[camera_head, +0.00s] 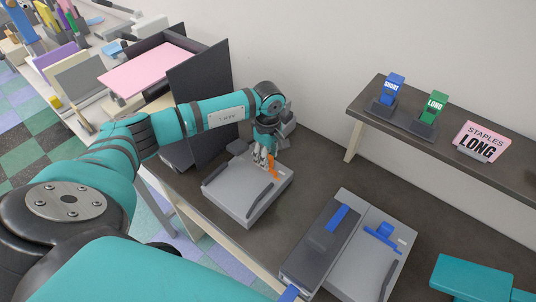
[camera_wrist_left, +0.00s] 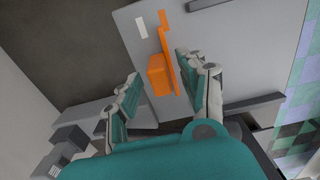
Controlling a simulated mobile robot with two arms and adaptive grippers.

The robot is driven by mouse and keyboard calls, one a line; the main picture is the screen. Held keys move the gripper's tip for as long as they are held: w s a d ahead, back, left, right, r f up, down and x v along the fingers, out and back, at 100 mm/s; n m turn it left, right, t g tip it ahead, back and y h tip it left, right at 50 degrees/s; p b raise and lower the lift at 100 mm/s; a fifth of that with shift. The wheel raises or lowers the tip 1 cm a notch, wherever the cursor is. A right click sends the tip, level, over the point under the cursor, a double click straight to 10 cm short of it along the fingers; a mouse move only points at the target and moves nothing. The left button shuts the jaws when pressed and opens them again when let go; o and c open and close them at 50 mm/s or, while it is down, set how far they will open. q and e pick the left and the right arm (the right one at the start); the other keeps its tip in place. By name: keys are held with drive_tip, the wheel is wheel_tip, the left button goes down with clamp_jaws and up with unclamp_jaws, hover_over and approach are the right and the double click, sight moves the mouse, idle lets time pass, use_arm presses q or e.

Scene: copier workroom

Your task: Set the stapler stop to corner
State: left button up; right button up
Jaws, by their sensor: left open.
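The grey flat-topped device with dark side rails (camera_head: 240,192), which I take for the stapler, sits on the dark bench. Its orange stop (camera_head: 273,171) is near the rear right of the plate. My left gripper (camera_head: 262,158) is open and low over the plate beside the orange stop. In the left wrist view the orange stop (camera_wrist_left: 158,76) shows between the two spread fingers of the left gripper (camera_wrist_left: 157,80), with no clear contact. A small white mark (camera_wrist_left: 141,27) is on the plate near the stop. My right gripper is not in view.
A second grey device with a blue stop (camera_head: 383,236) and a dark body (camera_head: 320,242) stands to the right. A raised shelf (camera_head: 400,132) holds a blue box, a green box and a pink "STAPLES LONG" sign (camera_head: 479,142). A dark tray with pink paper (camera_head: 150,68) stands left.

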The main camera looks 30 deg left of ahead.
use_arm(q)
drive_tip(key=shift+f, duration=0.2)
clamp_jaws()
idle(0.4)
